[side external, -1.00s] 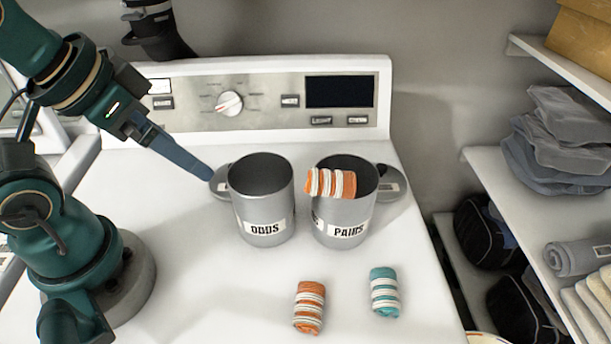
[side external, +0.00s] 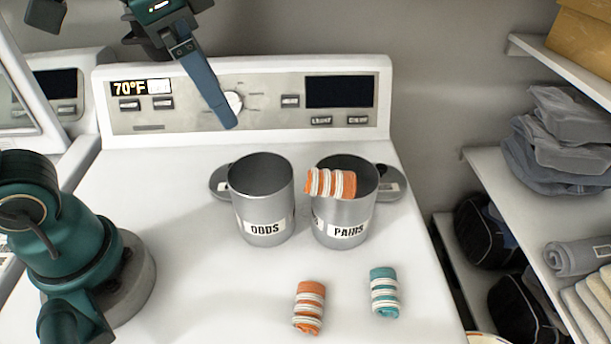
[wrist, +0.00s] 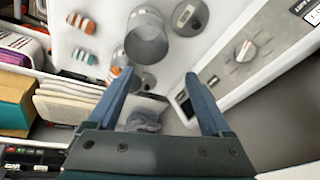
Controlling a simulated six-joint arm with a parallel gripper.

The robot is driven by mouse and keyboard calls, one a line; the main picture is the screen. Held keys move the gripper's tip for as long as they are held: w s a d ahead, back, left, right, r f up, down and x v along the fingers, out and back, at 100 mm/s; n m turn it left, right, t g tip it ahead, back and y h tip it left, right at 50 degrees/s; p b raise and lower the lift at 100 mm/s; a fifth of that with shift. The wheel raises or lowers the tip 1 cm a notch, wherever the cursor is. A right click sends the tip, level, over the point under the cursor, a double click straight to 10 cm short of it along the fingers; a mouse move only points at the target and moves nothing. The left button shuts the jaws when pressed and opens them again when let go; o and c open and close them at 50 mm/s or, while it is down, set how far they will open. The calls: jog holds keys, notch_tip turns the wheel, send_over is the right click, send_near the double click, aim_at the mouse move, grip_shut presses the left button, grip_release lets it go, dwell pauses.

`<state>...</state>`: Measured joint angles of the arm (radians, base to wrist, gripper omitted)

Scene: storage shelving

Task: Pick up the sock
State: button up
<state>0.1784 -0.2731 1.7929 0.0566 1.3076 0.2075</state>
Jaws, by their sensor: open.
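An orange-striped rolled sock (side external: 309,307) and a teal-striped rolled sock (side external: 384,292) lie on the white machine top in front of the containers; in the wrist view the orange one (wrist: 80,22) and the teal one (wrist: 84,55) are at upper left. Another orange-striped sock (side external: 331,184) rests across the rim of the grey container labelled PAIRS (side external: 352,218). My gripper (side external: 229,122) is raised in front of the control panel, away from all the socks. In the wrist view its fingers (wrist: 160,75) are spread wide with nothing held between them.
A grey container labelled ODDS (side external: 262,213) stands left of PAIRS. Round grey lids (side external: 220,182) lie beside them. The control panel (side external: 245,102) with its dial rises behind. Shelves (side external: 500,160) with folded cloths stand at right.

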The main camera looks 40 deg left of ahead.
jog(key=w+d+m+g, duration=0.1)
jog(key=w+d+m, duration=0.2)
jog(key=w+d, duration=0.15)
jog(key=m+g, duration=0.2)
send_over(315, 172)
jog(key=shift+y, duration=0.4)
notch_tip(315, 172, down, 5)
jog(key=shift+s+r, duration=0.1)
jog(key=shift+s+d+f, duration=0.15)
jog(key=shift+f, duration=2.7)
jog(key=shift+w, duration=0.2)
grip_shut()
